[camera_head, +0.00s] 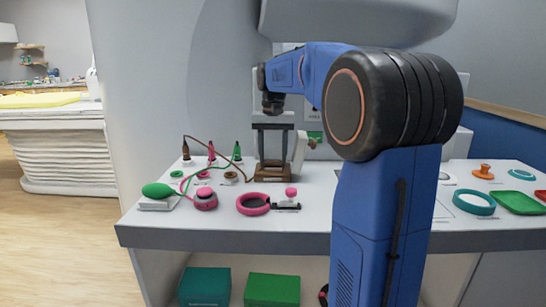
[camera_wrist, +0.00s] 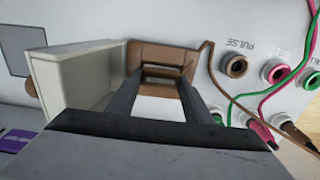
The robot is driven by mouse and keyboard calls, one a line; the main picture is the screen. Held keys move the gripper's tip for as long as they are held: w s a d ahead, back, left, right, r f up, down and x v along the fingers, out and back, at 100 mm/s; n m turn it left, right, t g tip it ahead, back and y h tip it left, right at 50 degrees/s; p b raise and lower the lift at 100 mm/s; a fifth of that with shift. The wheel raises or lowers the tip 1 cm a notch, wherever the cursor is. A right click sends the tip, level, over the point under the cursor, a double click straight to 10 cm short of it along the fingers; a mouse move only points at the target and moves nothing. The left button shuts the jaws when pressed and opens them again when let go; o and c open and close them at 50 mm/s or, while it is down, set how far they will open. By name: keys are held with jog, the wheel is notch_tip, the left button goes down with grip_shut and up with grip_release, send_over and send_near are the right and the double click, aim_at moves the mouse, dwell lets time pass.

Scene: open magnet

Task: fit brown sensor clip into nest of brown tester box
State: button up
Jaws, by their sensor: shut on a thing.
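My gripper (camera_head: 272,152) points straight down over the white counter. Its fingers are shut on the brown sensor clip (camera_head: 270,174), low at the counter. In the wrist view the clip (camera_wrist: 160,54) shows as a brown frame at the fingertips, with its brown cable leaving on the right. A cream box with a brown knob (camera_head: 300,148), seemingly the tester box, stands close beside the clip on the right. In the wrist view its pale wall (camera_wrist: 75,82) is left of my fingers. The nest is not clearly visible, and I cannot tell whether the clip touches it.
Brown, pink and green plugs (camera_head: 211,153) stand left of the gripper, near coloured sockets. Green and pink cables, a pink ring (camera_head: 253,204) and a green bulb (camera_head: 157,190) lie in front. A teal ring (camera_head: 474,202) and green tray (camera_head: 522,203) are on the right.

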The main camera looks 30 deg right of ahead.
jog(key=shift+f, duration=0.15)
jog(key=o, duration=1.1)
notch_tip(320, 180, up, 18)
jog(key=shift+f, duration=0.25)
